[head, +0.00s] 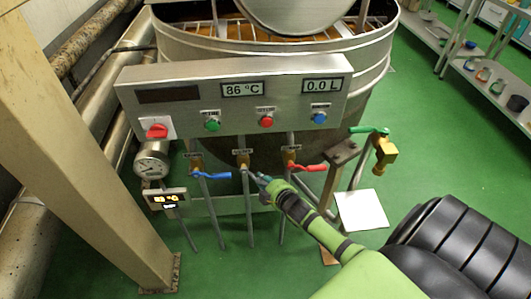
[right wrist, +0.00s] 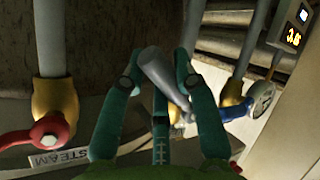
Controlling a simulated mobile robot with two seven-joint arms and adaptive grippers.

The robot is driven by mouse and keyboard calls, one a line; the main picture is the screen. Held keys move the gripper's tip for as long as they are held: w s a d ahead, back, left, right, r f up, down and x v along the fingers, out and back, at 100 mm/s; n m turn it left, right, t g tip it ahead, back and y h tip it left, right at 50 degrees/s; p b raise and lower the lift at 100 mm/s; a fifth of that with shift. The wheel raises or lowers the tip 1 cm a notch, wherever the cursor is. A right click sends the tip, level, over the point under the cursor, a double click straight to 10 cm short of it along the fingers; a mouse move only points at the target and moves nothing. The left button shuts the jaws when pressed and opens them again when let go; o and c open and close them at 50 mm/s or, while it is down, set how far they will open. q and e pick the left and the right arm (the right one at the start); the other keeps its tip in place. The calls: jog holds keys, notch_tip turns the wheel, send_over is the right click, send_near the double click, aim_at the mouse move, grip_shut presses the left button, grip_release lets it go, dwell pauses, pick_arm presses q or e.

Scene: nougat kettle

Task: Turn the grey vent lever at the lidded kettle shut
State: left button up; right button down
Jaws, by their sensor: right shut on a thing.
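The grey vent lever (right wrist: 155,72) lies between the fingers of my right gripper (right wrist: 160,62) in the right wrist view, and the gripper is shut on it. In the head view my right gripper (head: 264,181) is at the middle valve (head: 243,160) under the control panel, and it largely hides the lever there. The lidded kettle (head: 375,55) stands behind the panel, with its round lid (head: 300,12) at the top edge. My left gripper is not in view.
A blue lever (head: 215,175) is left of the grey one and a red lever (head: 312,168) is right of it, both close. The control panel (head: 180,72) hangs above. A gauge (head: 152,160) and a beige post (head: 85,130) stand left. A brass tap (head: 385,153) is right.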

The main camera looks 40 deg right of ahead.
jog(key=r+n+p, duration=0.1)
jog(key=r+g+h+p, duration=0.1)
jog(key=p, duration=0.1)
jog(key=d+r+n+h+p, duration=0.1)
jog(key=p, duration=0.1)
jog(key=shift+s+d+r+n+g, duration=0.1)
jog(key=shift+s+r+n+g, duration=0.2)
jog(key=shift+g, duration=0.1)
jog(key=shift+d+r+n+g+h+p, duration=0.15)
jog(key=shift+r+n+g+h+p, duration=0.65)
jog(key=shift+r+n+h+p, duration=0.4)
jog(key=shift+s+f, duration=0.1)
jog(key=shift+f, duration=0.05)
jog(key=c, duration=0.9)
grip_release()
jog(key=v, duration=1.2)
jog(key=shift+d, duration=0.1)
